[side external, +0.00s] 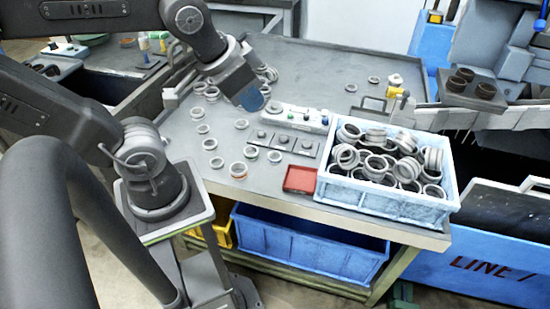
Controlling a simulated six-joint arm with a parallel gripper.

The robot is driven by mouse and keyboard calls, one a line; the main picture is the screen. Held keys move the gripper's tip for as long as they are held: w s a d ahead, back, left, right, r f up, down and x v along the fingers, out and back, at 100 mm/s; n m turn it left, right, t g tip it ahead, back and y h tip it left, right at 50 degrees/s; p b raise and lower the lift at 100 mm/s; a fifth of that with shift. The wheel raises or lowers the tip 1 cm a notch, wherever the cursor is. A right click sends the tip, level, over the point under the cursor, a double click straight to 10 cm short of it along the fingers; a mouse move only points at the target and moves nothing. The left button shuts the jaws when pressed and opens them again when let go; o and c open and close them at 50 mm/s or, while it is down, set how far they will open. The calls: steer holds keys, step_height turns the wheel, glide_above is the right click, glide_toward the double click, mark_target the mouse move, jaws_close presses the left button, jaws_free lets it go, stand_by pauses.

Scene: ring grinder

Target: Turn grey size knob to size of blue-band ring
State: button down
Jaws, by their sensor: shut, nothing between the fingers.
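My gripper (252,98) hangs over the table just left of a white control box (295,117). Its bluish tip points down and looks shut and empty. The white box carries a round grey part (274,107) at its left end and small coloured controls. In front of it lies a dark grey panel (296,144) with a row of round parts. I cannot tell which of these is the grey size knob, or read any setting. Several loose grey rings (210,144) lie left of the panel. One has an orange band (238,170). I cannot make out a blue band on any ring.
A light blue crate (385,203) heaped with grey rings stands at the table's front right. A small red tray (300,179) sits beside it. The back middle of the grey table (320,65) is clear.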

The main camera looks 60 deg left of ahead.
steer(key=c, duration=1.8)
jaws_free()
steer(key=shift+o, duration=0.7)
steer(key=shift+w+a+r, duration=0.1)
steer(key=shift+w+r, duration=0.05)
steer(key=shift+w, duration=0.05)
steer(key=o, duration=0.6)
steer(key=w+a+r+m+g, duration=0.1)
steer(key=w+a+r+m, duration=0.1)
steer(key=w, duration=0.8)
steer(key=shift+a+r+y, duration=0.3)
steer(key=shift+a+r, duration=0.25)
steer(key=shift+a, duration=0.25)
steer(key=shift+o, duration=0.7)
steer(key=w+a+m+g, duration=0.1)
steer(key=w+a, duration=0.2)
steer(key=w, duration=0.3)
steer(key=shift+w+a+f, duration=0.2)
steer(key=shift+w+a, duration=0.1)
steer(key=shift+w, duration=0.05)
steer(key=m+g, duration=0.4)
steer(key=m, duration=0.3)
glide_above(306, 115)
step_height(306, 115, down, 25)
step_height(306, 115, down, 14)
steer(key=shift+r, duration=0.1)
steer(key=shift+c, duration=0.2)
